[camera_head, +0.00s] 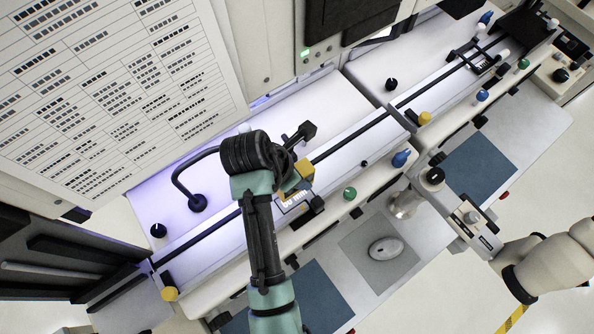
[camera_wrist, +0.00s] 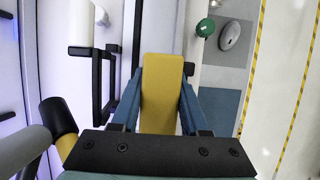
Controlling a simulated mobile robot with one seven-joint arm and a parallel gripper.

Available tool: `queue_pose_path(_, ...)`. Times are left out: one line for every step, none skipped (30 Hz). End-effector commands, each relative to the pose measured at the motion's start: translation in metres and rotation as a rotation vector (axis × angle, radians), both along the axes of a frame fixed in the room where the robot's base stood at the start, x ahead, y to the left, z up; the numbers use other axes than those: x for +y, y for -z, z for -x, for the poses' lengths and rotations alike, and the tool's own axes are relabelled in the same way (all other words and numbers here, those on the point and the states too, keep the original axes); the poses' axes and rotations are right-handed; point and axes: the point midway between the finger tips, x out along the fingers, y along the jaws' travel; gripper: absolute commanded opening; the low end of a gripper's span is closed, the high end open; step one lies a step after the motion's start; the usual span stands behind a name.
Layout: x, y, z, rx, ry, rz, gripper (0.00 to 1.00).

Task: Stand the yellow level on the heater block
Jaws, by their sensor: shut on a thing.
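The yellow level (camera_wrist: 162,92) is a plain yellow block between the two blue fingers of my gripper (camera_wrist: 163,76) in the wrist view. The gripper is shut on it. In the head view, part of the yellow level (camera_head: 305,170) shows beside the dark end of my arm, with my gripper (camera_head: 297,186) over the near bonder's rail. I cannot make out the heater block for certain; my arm and the level cover part of that area. Whether the level touches anything beneath is not clear.
A bent black lamp arm (camera_head: 190,180) stands left of my wrist. A green knob (camera_head: 349,193) and blue knob (camera_head: 401,158) rise from the bonder's front edge. A mouse (camera_head: 385,248) lies on a grey mat. A microscope-like white unit (camera_head: 470,218) stands at right.

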Motion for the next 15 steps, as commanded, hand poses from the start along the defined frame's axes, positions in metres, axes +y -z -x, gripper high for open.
queue_pose_path(0.000,0.000,0.000,-0.001,0.000,0.000,0.00)
queue_pose_path(0.000,0.000,0.000,-0.001,0.000,0.000,0.00)
queue_pose_path(0.000,0.000,0.000,-0.001,0.000,0.000,0.00)
queue_pose_path(0.000,0.000,0.000,-0.001,0.000,0.000,0.00)
queue_pose_path(0.000,-0.001,0.000,-0.001,0.000,0.000,0.00)
queue_pose_path(0.000,-0.001,0.000,-0.001,0.000,0.001,0.00)
queue_pose_path(0.000,-0.001,0.000,-0.001,0.000,0.001,0.00)
queue_pose_path(0.000,-0.001,0.000,-0.001,0.000,0.001,0.00)
queue_pose_path(0.000,-0.002,0.000,-0.001,0.000,0.002,0.00)
queue_pose_path(0.000,-0.002,0.001,-0.002,0.000,0.002,0.00)
queue_pose_path(0.001,-0.002,0.001,-0.002,0.000,0.002,0.00)
queue_pose_path(0.000,0.003,0.001,-0.002,0.000,0.002,0.00)
queue_pose_path(0.000,0.006,0.001,-0.002,0.000,0.002,0.00)
queue_pose_path(0.000,0.008,0.001,-0.001,0.000,0.003,0.00)
queue_pose_path(0.000,0.012,0.001,-0.001,-0.001,0.003,0.00)
